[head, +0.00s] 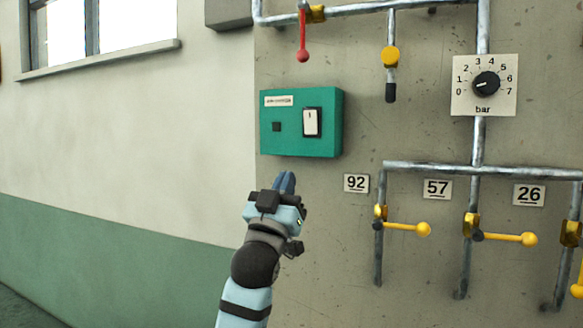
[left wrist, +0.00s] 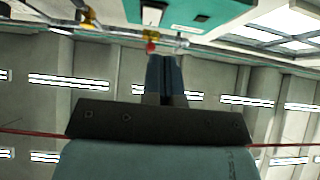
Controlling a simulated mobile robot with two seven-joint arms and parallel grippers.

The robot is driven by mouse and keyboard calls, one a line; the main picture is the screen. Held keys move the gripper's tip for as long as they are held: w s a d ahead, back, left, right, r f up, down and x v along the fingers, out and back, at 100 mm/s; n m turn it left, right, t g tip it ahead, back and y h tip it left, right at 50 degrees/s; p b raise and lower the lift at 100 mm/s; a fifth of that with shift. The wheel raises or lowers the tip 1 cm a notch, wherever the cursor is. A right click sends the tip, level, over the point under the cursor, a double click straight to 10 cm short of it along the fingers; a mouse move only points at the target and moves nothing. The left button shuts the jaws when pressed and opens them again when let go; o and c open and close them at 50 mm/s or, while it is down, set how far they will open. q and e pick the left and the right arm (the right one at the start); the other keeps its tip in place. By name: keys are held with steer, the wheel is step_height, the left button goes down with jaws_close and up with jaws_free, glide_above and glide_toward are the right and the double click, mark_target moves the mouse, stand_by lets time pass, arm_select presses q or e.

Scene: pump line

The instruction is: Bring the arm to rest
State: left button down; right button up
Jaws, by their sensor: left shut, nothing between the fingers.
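My left gripper (head: 285,182) is raised in front of the wall, just below the green switch box (head: 334,125) in the head view. Its fingers are shut and point upward, with nothing between them. In the left wrist view the closed fingers (left wrist: 161,72) show at the middle, with the green box (left wrist: 209,12) above them. The box carries a white rocker switch (head: 312,122) and a small dark square. My right gripper is not in view.
A dial (head: 486,85) marked in bar is on the right. Yellow-handled valves (head: 423,229) sit on pipes under number plates 92, 57 and 26. The wall at left is bare below a window (head: 125,23).

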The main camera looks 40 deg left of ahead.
arm_select(q)
steer(key=shift+v, duration=0.95)
steer(key=shift+r, duration=0.1)
steer(key=shift+s+d+r, duration=0.1)
steer(key=shift+s, duration=0.05)
steer(key=d+f+m+g+h+p, duration=0.2)
steer(key=d+f+g+h+p, duration=0.15)
steer(key=f, duration=1.15)
steer(key=d+f+m+g+h+p, duration=0.25)
steer(key=d+f+g, duration=0.2)
steer(key=f, duration=1.05)
steer(key=s+d+f+g+h+p, duration=0.1)
steer(key=s+d+f+g, duration=0.1)
steer(key=s+f, duration=0.5)
steer(key=s+d+f+g+h+p, duration=0.1)
steer(key=s+d+f, duration=0.3)
steer(key=s+f, duration=0.4)
steer(key=s+d+f+m+g+h+p, duration=0.1)
steer(key=s+d+f+g, duration=0.2)
steer(key=s+f, duration=0.4)
step_height(320, 180, down, 3)
steer(key=shift+s+d+f+g, duration=0.2)
steer(key=shift+s+d+g, duration=0.1)
steer(key=shift+g, duration=0.2)
